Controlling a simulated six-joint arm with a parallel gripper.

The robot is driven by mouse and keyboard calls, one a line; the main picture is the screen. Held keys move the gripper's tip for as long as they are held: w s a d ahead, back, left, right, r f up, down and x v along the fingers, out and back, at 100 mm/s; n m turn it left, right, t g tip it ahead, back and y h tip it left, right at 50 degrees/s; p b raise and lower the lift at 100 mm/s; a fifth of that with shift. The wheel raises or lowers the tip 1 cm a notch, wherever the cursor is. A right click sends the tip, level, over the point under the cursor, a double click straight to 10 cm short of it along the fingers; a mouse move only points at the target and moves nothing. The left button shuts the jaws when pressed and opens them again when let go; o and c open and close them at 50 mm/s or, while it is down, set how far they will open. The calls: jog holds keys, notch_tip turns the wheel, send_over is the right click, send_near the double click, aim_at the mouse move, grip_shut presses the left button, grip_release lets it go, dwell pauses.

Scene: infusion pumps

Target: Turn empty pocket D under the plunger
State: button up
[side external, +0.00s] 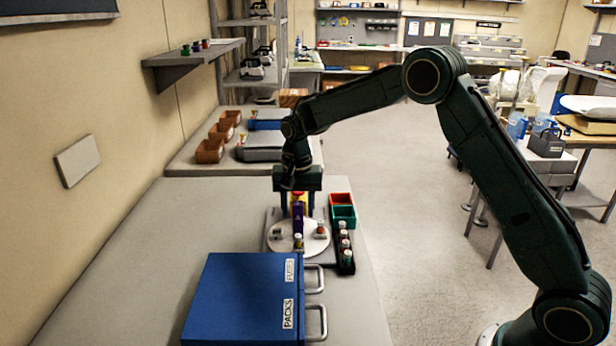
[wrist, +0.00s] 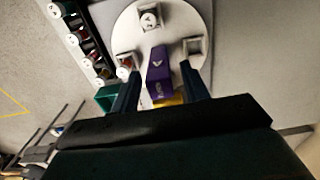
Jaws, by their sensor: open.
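The round white turntable (side external: 285,246) lies on a grey base and also shows in the wrist view (wrist: 125,38). Its front pocket (wrist: 149,18) holds a white-capped vial (side external: 298,241). A pocket at the right in the side view holds a red-and-white vial (side external: 321,229). The left pocket (side external: 277,233) looks empty; it also shows in the wrist view (wrist: 194,46). Pocket letters are too small to read. A purple upright block (side external: 298,217) stands over the disc. My gripper (side external: 297,214) is open, its fingers either side of this block. The plunger cannot be told apart.
A black rack (side external: 346,262) of several vials stands right of the turntable. Red (side external: 340,199) and green (side external: 343,217) bins sit behind it. A blue cabinet (side external: 240,300) with handles stands in front. The bench at left is clear.

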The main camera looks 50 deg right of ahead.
jog(key=shift+f, duration=1)
jog(key=shift+c, duration=0.4)
grip_shut()
